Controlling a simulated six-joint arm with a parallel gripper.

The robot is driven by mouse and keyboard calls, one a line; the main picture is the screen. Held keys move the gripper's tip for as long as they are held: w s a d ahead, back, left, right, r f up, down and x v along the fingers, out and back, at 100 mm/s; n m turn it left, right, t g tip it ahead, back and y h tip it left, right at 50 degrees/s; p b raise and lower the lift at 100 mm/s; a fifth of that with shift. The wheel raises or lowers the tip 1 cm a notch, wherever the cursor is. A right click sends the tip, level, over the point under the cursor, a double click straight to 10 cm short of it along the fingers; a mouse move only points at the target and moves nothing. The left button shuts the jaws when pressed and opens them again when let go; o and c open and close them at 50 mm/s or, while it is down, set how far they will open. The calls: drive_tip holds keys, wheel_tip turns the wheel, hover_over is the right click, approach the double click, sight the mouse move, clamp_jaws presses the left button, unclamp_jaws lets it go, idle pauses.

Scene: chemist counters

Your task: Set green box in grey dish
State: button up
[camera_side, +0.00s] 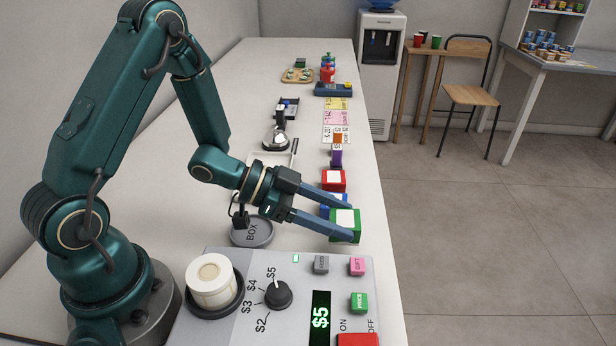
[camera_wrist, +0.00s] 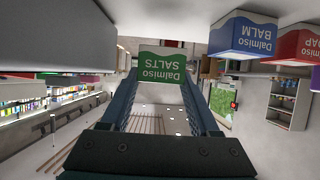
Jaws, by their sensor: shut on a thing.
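The green box (camera_side: 345,224) has a white top in the side view. In the wrist view the green box (camera_wrist: 162,67) shows a label reading "Dalmiso SALTS", upside down. My gripper (camera_side: 350,222) is shut on the green box, with one finger on each side of it. I cannot tell whether the box is clear of the counter. The grey dish (camera_side: 252,243), marked "BOX", sits on the counter left of the green box, below my wrist. No box is seen in it, though my wrist camera partly covers its rim.
A blue box (camera_side: 326,201) stands just behind the green box, and a red box (camera_side: 334,180) is farther back. The control panel (camera_side: 225,318) with knob and buttons is in front of the dish. The counter's right edge (camera_side: 384,225) is close to the green box.

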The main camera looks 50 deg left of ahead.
drive_tip(key=shift+f, duration=1.7)
drive_tip(key=shift+f, duration=0.1)
drive_tip(key=o, duration=1.4)
drive_tip(key=shift+a, duration=0.1)
drive_tip(key=v, duration=0.3)
drive_tip(key=shift+s+a, duration=0.2)
drive_tip(key=shift+a, duration=0.05)
drive_tip(key=shift+o, duration=0.5)
drive_tip(key=shift+s+a+r, duration=0.35)
drive_tip(key=shift+s+r, duration=0.05)
drive_tip(key=shift+s, duration=0.1)
